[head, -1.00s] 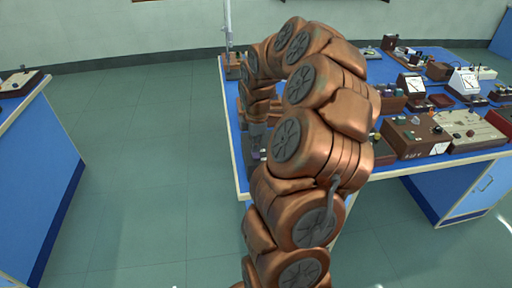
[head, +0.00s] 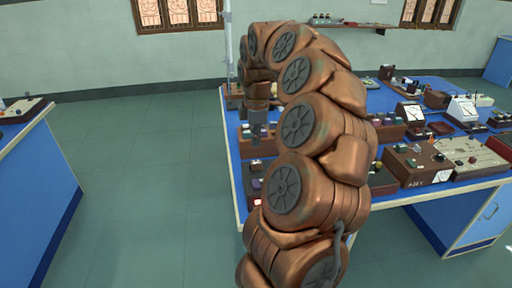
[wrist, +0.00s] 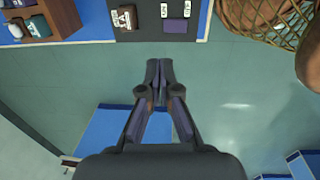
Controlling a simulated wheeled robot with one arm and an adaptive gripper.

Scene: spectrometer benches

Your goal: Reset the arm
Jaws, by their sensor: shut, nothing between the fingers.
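My copper-coloured arm rises from the bottom of the head view and arches over the blue bench (head: 233,150). My gripper (head: 258,138) hangs from the far end of the arch, pointing down near the bench's left edge. In the wrist view my gripper (wrist: 160,72) is shut, its two dark fingers together with nothing between them. Below the fingertips in that view is green floor, so they appear just beyond the bench edge. Contact with anything cannot be seen.
Brown instrument boxes (head: 417,166) and white-faced meters (head: 410,113) crowd the bench right of my arm. A dark board (wrist: 140,32) with small blocks lies ahead of the fingertips. Another blue bench (head: 35,175) stands at left. Green floor (head: 145,165) between is clear.

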